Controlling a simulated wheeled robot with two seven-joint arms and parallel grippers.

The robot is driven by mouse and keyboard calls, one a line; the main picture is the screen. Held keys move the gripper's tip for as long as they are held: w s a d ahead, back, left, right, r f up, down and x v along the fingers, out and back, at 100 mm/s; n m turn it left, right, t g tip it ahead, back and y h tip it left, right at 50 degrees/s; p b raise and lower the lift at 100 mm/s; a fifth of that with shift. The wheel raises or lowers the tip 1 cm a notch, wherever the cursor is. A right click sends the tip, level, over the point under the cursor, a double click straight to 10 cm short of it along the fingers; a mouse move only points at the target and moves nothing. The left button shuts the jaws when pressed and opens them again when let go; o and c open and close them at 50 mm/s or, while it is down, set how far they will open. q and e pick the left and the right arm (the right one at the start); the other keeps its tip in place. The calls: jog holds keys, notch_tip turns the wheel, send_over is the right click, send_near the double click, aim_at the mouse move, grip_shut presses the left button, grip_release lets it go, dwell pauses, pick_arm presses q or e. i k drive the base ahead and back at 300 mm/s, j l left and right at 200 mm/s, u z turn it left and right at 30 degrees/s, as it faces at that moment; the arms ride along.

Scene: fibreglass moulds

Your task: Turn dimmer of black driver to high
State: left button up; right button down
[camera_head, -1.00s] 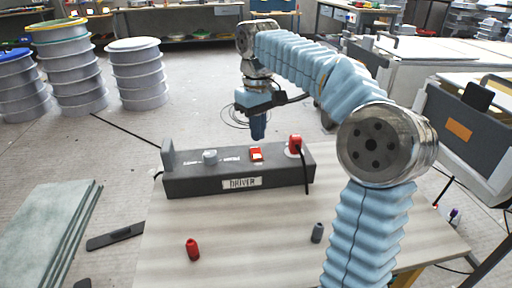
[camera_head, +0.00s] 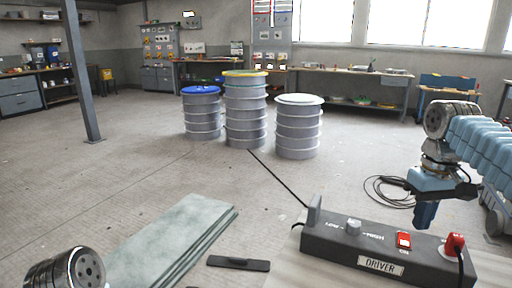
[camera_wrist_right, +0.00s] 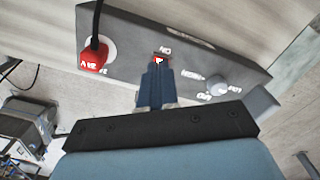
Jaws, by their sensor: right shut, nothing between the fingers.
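The black driver (camera_head: 330,243) is a long dark box with a DRIVER label, on the table at the lower right of the head view. Its dimmer is a pale grey round knob (camera_head: 353,226), left of a red switch (camera_head: 403,240). In the right wrist view the knob (camera_wrist_right: 216,86) lies right of the fingers, with a HIGH-like mark on its left; its exact setting is unclear. My right gripper (camera_head: 425,222) is shut and empty, pointing down above the box near the red switch. In its wrist view the fingertips (camera_wrist_right: 157,72) overlap the switch's lower edge. My left gripper is out of view.
A red plug (camera_head: 455,245) with a black cable is in the box's right end. An upright plate (camera_head: 314,211) stands at its left end. Pale green slabs (camera_head: 165,240) lie left of the table. Stacked drums (camera_head: 298,130) stand behind on open floor.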

aim_at(353, 226)
jog(key=k, duration=1.4)
